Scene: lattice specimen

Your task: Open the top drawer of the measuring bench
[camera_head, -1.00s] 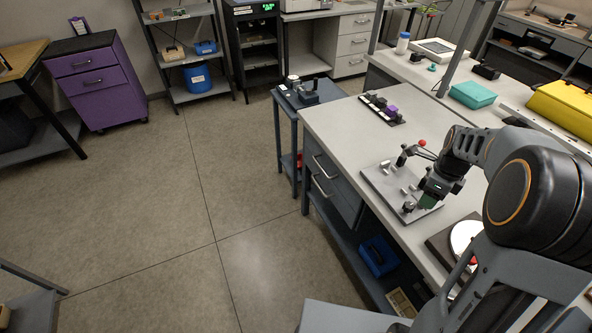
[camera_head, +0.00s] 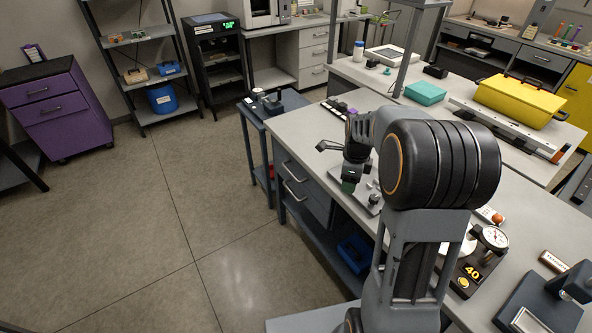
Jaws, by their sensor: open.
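The measuring bench (camera_head: 320,134) has a pale top and two grey-blue drawers on its left side. The top drawer (camera_head: 298,173) is shut, with a bar handle (camera_head: 287,171) across its front. The lower drawer (camera_head: 302,197) is also shut, with its own bar handle (camera_head: 294,193).
A fixture plate (camera_head: 371,203) lies on the bench beside my gripper. A dial gauge (camera_head: 491,239) stands at the right. A small blue side table (camera_head: 257,115) stands just beyond the drawers. The floor (camera_head: 220,215) left of the drawers is clear.

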